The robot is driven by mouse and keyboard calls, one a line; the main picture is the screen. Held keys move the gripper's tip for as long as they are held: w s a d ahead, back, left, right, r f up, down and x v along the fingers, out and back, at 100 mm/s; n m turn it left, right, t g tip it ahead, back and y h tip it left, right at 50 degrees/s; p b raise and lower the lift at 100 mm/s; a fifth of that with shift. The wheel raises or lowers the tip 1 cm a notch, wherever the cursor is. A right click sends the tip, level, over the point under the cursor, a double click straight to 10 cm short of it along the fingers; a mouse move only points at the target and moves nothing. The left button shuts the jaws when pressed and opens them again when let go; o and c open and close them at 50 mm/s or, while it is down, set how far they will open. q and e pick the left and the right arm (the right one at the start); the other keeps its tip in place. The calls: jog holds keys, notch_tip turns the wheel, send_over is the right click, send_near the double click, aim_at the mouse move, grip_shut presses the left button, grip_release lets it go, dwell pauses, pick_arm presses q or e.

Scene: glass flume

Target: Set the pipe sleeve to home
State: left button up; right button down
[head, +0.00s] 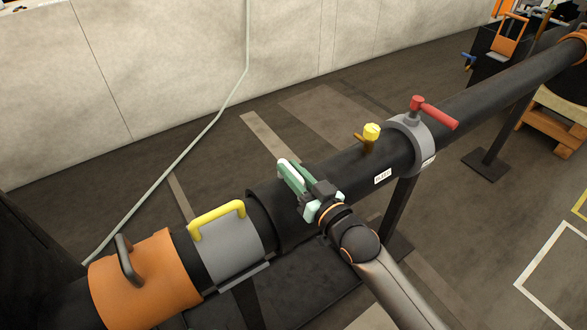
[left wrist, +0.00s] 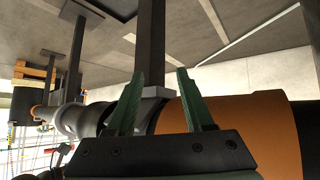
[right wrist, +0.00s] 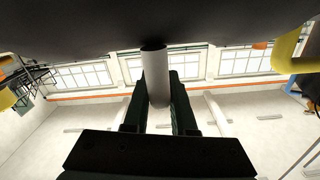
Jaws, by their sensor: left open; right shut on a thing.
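A wide black sleeve (head: 262,220) sits around the long black pipe (head: 341,173) in the head view. My right gripper (head: 297,182) is at this sleeve, shut on a pale grey handle (right wrist: 156,75). In the right wrist view the handle stands between the fingers and meets a dark surface. Left of the black sleeve, a grey sleeve (head: 231,245) with a yellow handle and an orange sleeve (head: 147,283) with a black handle surround the pipe. My left gripper (left wrist: 158,85) is open and empty near the orange sleeve (left wrist: 240,118); it is outside the head view.
A grey clamp (head: 411,139) with a red lever (head: 437,114) rings the pipe farther right. A yellow knob (head: 371,131) and a small white label (head: 382,177) lie between it and my right gripper. Dark posts support the pipe. A pale wall (head: 140,85) stands behind.

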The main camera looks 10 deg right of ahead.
jog(key=c, duration=0.8)
grip_release()
jog(key=shift+s+a, duration=0.1)
jog(key=shift+a, duration=0.25)
jog(key=shift+o, duration=0.2)
jog(key=shift+s+d, duration=0.1)
jog(key=p+v, duration=0.1)
jog(key=v, duration=1.1)
jog(key=shift+s, duration=0.15)
